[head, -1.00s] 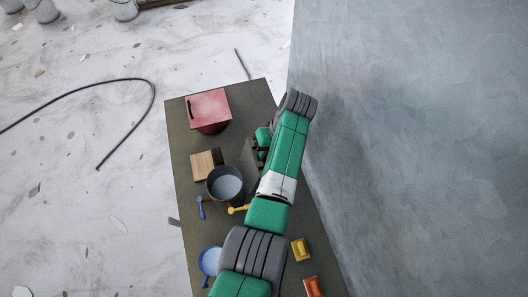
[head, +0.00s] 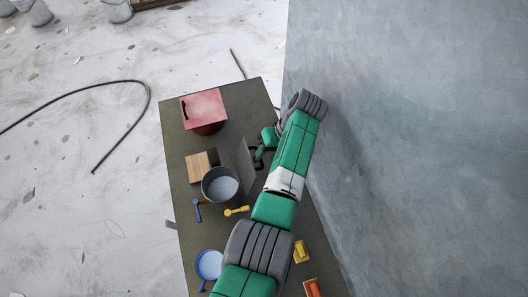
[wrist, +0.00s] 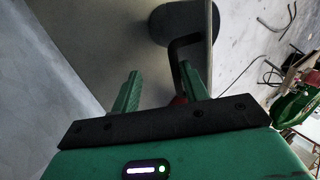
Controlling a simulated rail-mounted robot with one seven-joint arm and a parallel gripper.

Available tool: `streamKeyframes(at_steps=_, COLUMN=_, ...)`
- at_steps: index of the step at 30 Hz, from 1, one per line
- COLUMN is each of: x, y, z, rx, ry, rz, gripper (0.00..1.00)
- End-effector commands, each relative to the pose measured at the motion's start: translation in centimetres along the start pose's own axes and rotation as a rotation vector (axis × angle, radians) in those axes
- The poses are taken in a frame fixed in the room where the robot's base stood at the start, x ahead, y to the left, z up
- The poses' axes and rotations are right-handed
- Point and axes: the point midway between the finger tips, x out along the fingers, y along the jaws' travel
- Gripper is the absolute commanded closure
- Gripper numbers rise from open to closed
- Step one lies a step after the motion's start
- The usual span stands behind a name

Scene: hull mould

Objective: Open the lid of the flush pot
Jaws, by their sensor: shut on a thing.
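The flush pot (head: 206,190) is a dark round pot, its mouth open and pale grey inside, on the narrow table. A grey flat panel, seemingly its lid (head: 246,163), stands steeply tilted beside the pot's right rim. Whether it touches the rim I cannot tell. In the wrist view the panel (wrist: 110,35) fills the upper middle, with a dark round patch and a bent black handle (wrist: 178,52) on it. My gripper (wrist: 160,82) is shut on the handle, which runs down by the right finger. It also shows right of the panel in the head view (head: 258,154).
A red box (head: 205,108) with a pink top and a wooden block (head: 196,167) stand on the table (head: 186,230). A blue tool (head: 197,210), yellow tool (head: 237,211) and blue pan (head: 209,264) lie nearer. A grey wall (head: 410,150) rises close on the right.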

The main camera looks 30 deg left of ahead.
Motion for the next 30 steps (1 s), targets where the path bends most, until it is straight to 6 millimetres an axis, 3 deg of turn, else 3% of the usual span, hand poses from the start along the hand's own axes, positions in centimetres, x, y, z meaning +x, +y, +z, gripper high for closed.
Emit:
streamKeyframes(at_steps=11, x=-0.6, y=0.3, z=0.1, rx=0.005, ry=0.0, rz=0.007, gripper=0.69)
streamKeyframes(at_steps=21, x=-6.6, y=-0.1, z=-0.1, rx=0.002, ry=0.003, rz=0.002, gripper=0.69)
streamKeyframes(at_steps=30, x=-7.7, y=-0.3, z=-0.1, rx=0.0, ry=0.001, rz=-0.002, gripper=0.69)
